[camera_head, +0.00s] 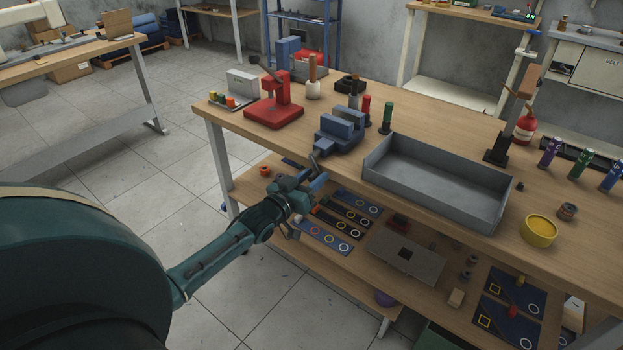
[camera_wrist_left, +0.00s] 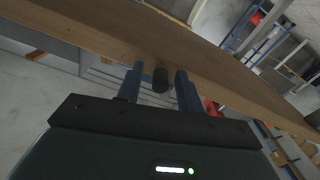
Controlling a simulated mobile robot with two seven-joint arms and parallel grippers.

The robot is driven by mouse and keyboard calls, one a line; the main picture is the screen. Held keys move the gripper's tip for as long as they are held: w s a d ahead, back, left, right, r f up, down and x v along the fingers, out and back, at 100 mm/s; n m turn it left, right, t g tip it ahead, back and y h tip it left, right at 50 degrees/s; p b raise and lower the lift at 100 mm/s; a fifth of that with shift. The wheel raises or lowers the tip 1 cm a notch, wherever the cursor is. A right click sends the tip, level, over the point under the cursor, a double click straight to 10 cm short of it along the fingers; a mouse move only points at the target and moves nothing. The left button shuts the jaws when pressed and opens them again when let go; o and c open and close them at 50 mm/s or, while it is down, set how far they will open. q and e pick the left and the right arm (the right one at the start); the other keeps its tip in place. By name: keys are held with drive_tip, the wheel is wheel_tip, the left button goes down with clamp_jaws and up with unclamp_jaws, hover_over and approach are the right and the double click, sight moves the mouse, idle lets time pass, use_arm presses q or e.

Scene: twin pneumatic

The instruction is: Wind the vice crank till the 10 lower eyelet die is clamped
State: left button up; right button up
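The blue-grey vice (camera_head: 340,133) stands at the table's front edge. Its crank (camera_head: 313,158) hangs at the front, partly hidden by my gripper. My left gripper (camera_head: 317,178) is just in front of the table edge, beside the crank. In the left wrist view, a dark crank handle (camera_wrist_left: 160,80) stands between the two fingers of the left gripper (camera_wrist_left: 160,92). A gap shows on both sides of it, so the gripper is open around the handle. I cannot make out the 10 lower eyelet die between the vice jaws. My right gripper is not in view.
A red press (camera_head: 274,108) stands left of the vice and a grey tray (camera_head: 436,190) right of it. Green (camera_head: 387,117) and red (camera_head: 366,108) posts stand close behind the vice. The lower shelf holds blue strips (camera_head: 325,237) below my gripper.

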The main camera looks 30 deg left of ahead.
use_arm(q)
clamp_jaws()
idle(0.3)
idle(0.3)
